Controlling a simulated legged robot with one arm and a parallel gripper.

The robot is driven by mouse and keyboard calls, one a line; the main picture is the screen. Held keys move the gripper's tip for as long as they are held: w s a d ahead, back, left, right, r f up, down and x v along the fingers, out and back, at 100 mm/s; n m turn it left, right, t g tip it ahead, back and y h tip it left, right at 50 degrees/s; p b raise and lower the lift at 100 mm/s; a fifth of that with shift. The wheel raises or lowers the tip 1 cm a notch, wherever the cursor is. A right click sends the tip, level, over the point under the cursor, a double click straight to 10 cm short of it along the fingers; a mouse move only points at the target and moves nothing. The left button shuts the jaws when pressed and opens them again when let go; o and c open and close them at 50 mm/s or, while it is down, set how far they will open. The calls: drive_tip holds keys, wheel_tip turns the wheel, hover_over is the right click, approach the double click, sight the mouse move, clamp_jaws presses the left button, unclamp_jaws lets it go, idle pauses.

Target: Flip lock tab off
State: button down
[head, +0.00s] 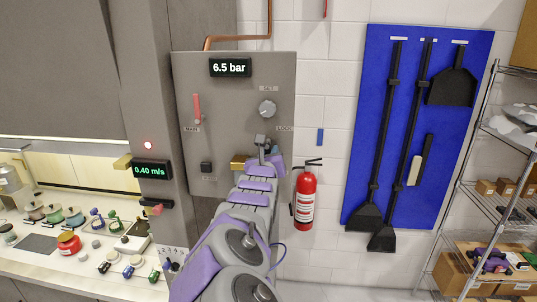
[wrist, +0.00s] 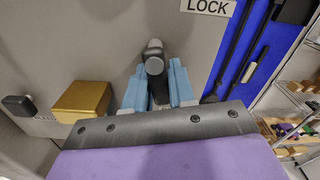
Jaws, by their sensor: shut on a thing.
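The lock tab (wrist: 154,58) is a dark grey lever with a rounded end on the grey panel, just below and left of the LOCK label (wrist: 208,6) in the wrist view. My gripper (wrist: 158,82) has its two blue fingers on either side of the tab and is shut on it. The fingers and wrist hide the tab's lower part. In the head view the tab (head: 261,140) shows as a small dark piece at the panel's lower right. My gripper (head: 268,154) is right at it, partly hidden by my own arm.
A brass block (wrist: 82,103) is left of my gripper, with a black button (wrist: 19,106) further left. The panel (head: 233,125) also carries a red lever (head: 197,108), a SET knob (head: 267,109) and a 6.5 bar display (head: 230,68). A fire extinguisher (head: 305,198) hangs right.

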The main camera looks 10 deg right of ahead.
drive_tip(key=shift+b, duration=0.4)
drive_tip(key=shift+a+m+b, duration=0.2)
drive_tip(key=shift+m+b, duration=0.3)
drive_tip(key=shift+b, duration=0.5)
drive_tip(key=shift+a+r+m+b, duration=0.25)
drive_tip(key=shift+m+b, duration=0.4)
drive_tip(key=shift+m, duration=0.35)
